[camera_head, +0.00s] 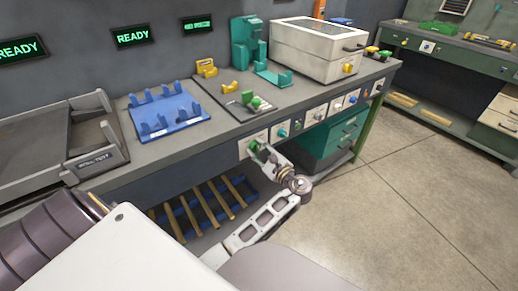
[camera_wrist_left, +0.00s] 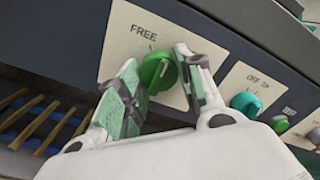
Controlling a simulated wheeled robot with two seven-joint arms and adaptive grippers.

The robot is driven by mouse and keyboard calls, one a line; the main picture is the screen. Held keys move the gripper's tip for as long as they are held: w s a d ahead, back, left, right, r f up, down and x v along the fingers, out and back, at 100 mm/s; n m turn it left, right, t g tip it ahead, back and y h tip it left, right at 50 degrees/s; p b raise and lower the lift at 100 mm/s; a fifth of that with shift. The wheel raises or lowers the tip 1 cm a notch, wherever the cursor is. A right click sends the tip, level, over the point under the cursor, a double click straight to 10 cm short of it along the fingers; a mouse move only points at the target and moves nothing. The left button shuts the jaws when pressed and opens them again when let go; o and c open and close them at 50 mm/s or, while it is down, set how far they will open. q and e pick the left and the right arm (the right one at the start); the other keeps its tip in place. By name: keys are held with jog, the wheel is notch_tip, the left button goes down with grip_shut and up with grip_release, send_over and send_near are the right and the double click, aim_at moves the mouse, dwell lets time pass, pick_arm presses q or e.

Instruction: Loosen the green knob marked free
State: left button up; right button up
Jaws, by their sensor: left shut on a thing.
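The green knob (camera_wrist_left: 158,70) sits on a pale plate (camera_wrist_left: 122,52) lettered FREE on the front of the bench. In the head view the knob (camera_head: 254,145) is partly covered by my left gripper (camera_head: 262,151). In the left wrist view my left gripper (camera_wrist_left: 156,78) has its two green-padded fingers on either side of the knob and is shut on it. The knob's lower part lies behind the fingers. My right gripper is not in view.
A teal knob (camera_wrist_left: 246,104) on the neighbouring plate is close to the right finger. A shelf with wooden rods (camera_head: 208,202) lies below the bench. A blue rack (camera_head: 168,110) and a white lidded box (camera_head: 315,50) stand on the bench. Open floor (camera_head: 400,210) is at the right.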

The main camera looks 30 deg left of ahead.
pick_arm(q)
jog(key=shift+n, duration=1.8)
jog(key=n+b, duration=0.1)
jog(key=n, duration=0.2)
jog(key=shift+n+b, duration=0.55)
jog(key=shift+n, duration=0.35)
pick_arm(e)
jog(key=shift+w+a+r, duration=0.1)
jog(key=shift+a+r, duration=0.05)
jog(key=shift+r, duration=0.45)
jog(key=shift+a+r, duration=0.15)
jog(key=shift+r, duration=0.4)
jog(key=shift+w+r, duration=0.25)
pick_arm(q)
jog(key=o, duration=0.9)
jog(key=shift+o, duration=0.7)
jog(key=shift+r, duration=0.1)
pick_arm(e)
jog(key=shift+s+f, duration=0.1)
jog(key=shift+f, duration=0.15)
